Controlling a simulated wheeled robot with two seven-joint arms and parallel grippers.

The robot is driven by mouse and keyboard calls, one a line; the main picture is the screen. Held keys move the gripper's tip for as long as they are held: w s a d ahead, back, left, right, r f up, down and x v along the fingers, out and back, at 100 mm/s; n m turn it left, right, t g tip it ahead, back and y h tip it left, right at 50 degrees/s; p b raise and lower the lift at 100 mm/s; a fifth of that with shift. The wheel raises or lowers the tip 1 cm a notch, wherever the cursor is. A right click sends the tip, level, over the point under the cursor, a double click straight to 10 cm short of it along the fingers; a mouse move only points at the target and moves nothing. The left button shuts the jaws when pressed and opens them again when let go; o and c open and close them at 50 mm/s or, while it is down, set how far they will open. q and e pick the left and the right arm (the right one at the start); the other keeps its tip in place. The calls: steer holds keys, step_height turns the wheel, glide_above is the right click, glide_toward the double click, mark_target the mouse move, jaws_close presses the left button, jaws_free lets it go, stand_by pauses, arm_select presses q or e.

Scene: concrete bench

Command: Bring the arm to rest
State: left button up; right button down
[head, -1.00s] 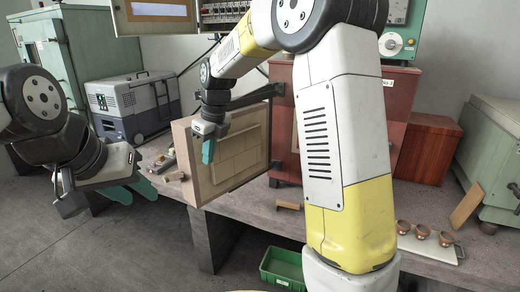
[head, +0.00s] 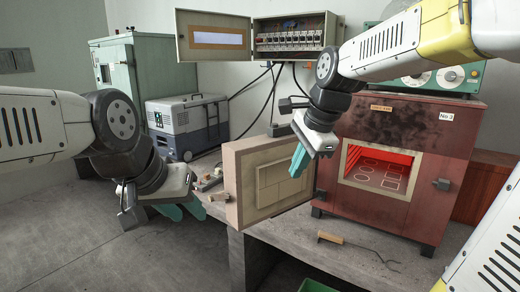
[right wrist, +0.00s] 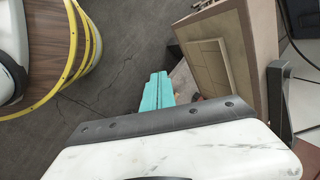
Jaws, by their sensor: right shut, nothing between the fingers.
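My right gripper (head: 299,160) hangs in front of the red kiln's open door, its teal fingers pointing down. They are pressed together with nothing between them, as the right wrist view also shows (right wrist: 157,92). My right arm reaches in from the upper right, above the kiln. My left gripper (head: 182,209) is at the left, over the floor in front of the bench, with its teal fingers spread apart and empty.
The red kiln (head: 410,122) stands on the concrete bench (head: 285,232), its chamber glowing. Its thick door (head: 268,183) is swung open close to my right gripper. A wooden-handled fork (head: 350,244) lies in front. A cool box (head: 188,125) and breaker box (head: 295,38) are behind.

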steer(key=s+d+f+n+t, duration=0.1)
steer(key=s+d+n, duration=0.1)
steer(key=s+n, duration=0.4)
steer(key=s+d+f+n+t, duration=0.1)
steer(key=s+d+f+n, duration=0.1)
steer(key=s+n, duration=0.5)
steer(key=shift+s+d+n, duration=0.15)
steer(key=shift+d+n, duration=0.55)
steer(key=shift+d, duration=0.15)
